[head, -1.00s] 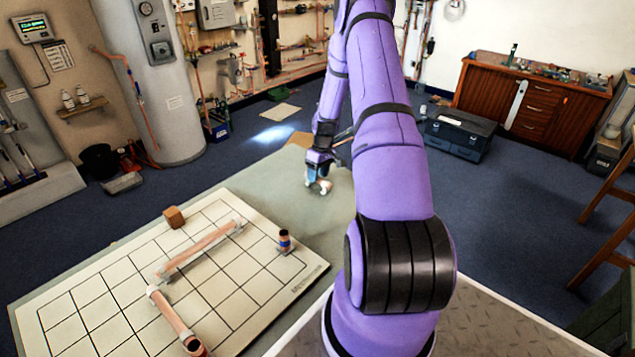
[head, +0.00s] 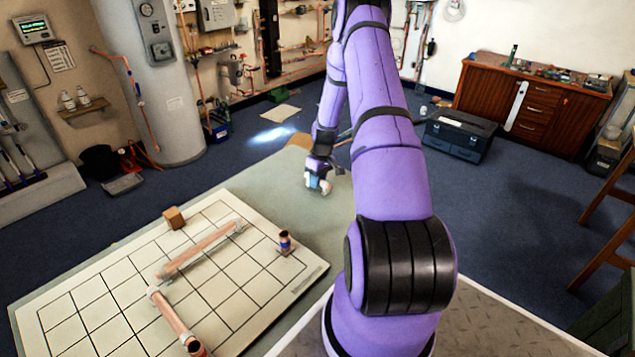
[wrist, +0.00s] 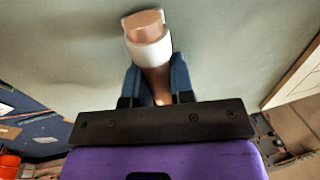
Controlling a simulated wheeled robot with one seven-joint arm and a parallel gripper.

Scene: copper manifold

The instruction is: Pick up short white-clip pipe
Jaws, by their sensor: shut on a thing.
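The short white-clip pipe (wrist: 147,22) is a copper stub with a white clip (wrist: 150,50) around it, between my two blue fingers in the wrist view. My gripper (wrist: 155,72) is shut on it. In the head view my gripper (head: 317,176) is at the far part of the grey-green table, with the white clip (head: 323,187) showing at its tips. My fingers hide part of the pipe. I cannot tell if it touches the table.
A white gridded board (head: 235,290) lies on the table (head: 262,200) at near left. The table around my gripper is clear.

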